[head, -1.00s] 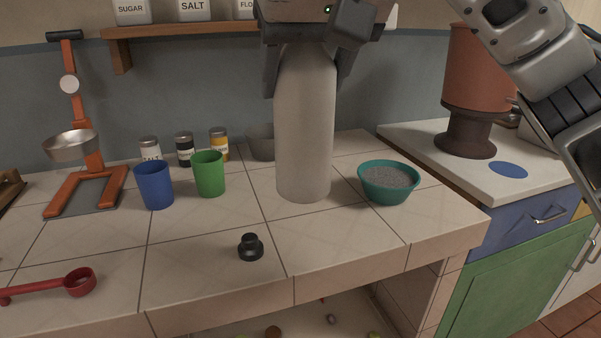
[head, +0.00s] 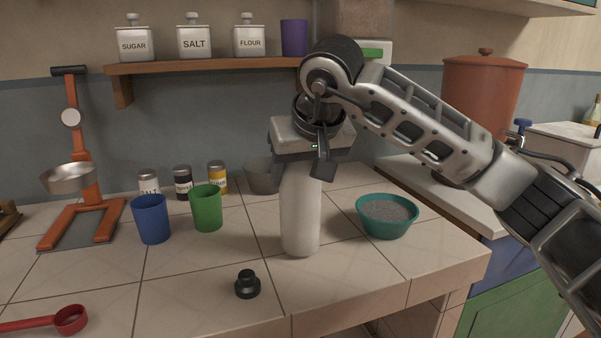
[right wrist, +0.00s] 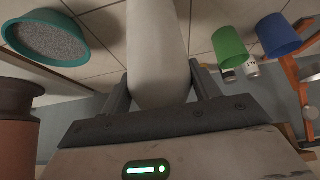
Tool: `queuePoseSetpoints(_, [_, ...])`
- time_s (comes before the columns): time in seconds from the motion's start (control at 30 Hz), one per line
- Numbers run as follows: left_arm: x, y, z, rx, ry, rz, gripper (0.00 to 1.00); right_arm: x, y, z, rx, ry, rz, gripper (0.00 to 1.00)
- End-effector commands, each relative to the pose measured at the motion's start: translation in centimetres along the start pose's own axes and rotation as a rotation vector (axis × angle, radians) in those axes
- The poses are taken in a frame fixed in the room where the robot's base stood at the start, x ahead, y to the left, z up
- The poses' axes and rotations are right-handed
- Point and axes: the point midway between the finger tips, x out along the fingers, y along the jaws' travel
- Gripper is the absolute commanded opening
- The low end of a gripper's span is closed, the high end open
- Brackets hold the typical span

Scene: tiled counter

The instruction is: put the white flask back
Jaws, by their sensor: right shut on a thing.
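The white flask (head: 301,218) is upright over the front middle of the tiled counter, left of the teal bowl. Its base is at or very near the tiles; I cannot tell whether it touches. My right gripper (head: 300,168) is shut around the flask's upper part, which the gripper hides in the head view. In the right wrist view the flask (right wrist: 158,45) stands between the two fingers (right wrist: 160,88). A black stopper (head: 247,286) stands on the tiles at the flask's front left. My left gripper is not in view.
The teal bowl (head: 372,220) of grey grains is right of the flask. Green (head: 206,210) and blue (head: 151,220) cups, small jars and an orange scale (head: 82,190) are left. A grey bowl (head: 261,176) is behind. A shelf (head: 210,66) holds canisters. Tiles around the stopper are clear.

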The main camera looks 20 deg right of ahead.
Motion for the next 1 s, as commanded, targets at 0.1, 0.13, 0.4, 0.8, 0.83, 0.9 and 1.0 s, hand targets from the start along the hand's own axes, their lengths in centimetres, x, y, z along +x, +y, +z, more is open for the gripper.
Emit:
queuePoseSetpoints(0.1, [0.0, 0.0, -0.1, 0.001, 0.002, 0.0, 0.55, 0.1, 0.0, 0.1, 0.001, 0.006, -0.003, 0.27])
queuePoseSetpoints(0.13, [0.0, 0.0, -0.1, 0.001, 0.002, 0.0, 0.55, 0.1, 0.0, 0.0, 0.001, 0.006, -0.003, 0.27])
queuePoseSetpoints(0.4, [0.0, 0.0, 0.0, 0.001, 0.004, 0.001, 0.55, 0.4, 0.0, 0.2, 0.001, 0.006, -0.002, 0.27])
queuePoseSetpoints(0.8, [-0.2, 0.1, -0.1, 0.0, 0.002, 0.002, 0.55, 0.2, -0.1, 0.2, 0.0, 0.002, -0.002, 0.83])
queuePoseSetpoints(0.83, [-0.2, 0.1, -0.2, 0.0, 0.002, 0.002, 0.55, 0.1, -0.1, 0.1, 0.001, 0.002, -0.002, 0.83])
queuePoseSetpoints(0.9, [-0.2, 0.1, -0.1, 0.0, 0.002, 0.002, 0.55, -0.5, -0.1, 0.1, 0.0, 0.004, -0.002, 0.83])
queuePoseSetpoints(1.0, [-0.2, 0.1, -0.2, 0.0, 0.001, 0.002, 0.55, -2.2, 0.0, 0.0, 0.001, 0.006, -0.001, 0.83])
